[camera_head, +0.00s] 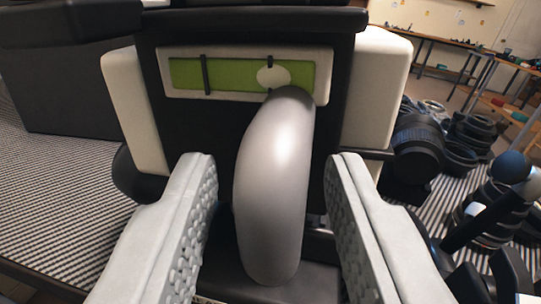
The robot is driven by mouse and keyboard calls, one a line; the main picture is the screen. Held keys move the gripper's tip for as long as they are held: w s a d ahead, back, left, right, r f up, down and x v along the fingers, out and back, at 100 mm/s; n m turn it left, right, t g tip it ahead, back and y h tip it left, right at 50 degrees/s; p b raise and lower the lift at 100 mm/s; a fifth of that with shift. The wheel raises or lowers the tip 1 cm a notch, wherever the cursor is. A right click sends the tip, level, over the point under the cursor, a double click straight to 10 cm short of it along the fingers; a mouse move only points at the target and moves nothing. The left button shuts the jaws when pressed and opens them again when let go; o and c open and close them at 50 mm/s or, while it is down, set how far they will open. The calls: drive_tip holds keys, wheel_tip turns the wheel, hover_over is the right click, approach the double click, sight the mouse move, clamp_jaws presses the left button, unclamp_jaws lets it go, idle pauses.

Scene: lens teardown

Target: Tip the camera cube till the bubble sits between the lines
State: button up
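The camera cube (228,130) stands ahead of me, a black body with cream side blocks. On its upper face is a level vial (235,77), green in a cream frame, with two black lines. The pale bubble (273,77) lies over the right line, right of the gap between the lines. A grey curved handle (272,200) comes from the cube towards me, just below the bubble. My gripper (275,165) is open, one finger on each side of the handle, with visible gaps on both sides.
Black lens parts (418,150) crowd the striped mat at the right, near a blue-and-white ball-ended piece (514,168). A dark box (75,90) stands at the left. The striped surface (60,190) at the left is clear. Benches (450,45) stand far back.

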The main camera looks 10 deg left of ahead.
clamp_jaws()
drive_tip(key=shift+d+f+m, duration=0.15)
drive_tip(key=shift+d+m, duration=0.3)
drive_tip(key=shift+m, duration=0.25)
unclamp_jaws()
drive_tip(key=s+d, duration=0.3)
drive_tip(key=s, duration=1.4)
drive_tip(key=shift+d+f, duration=0.2)
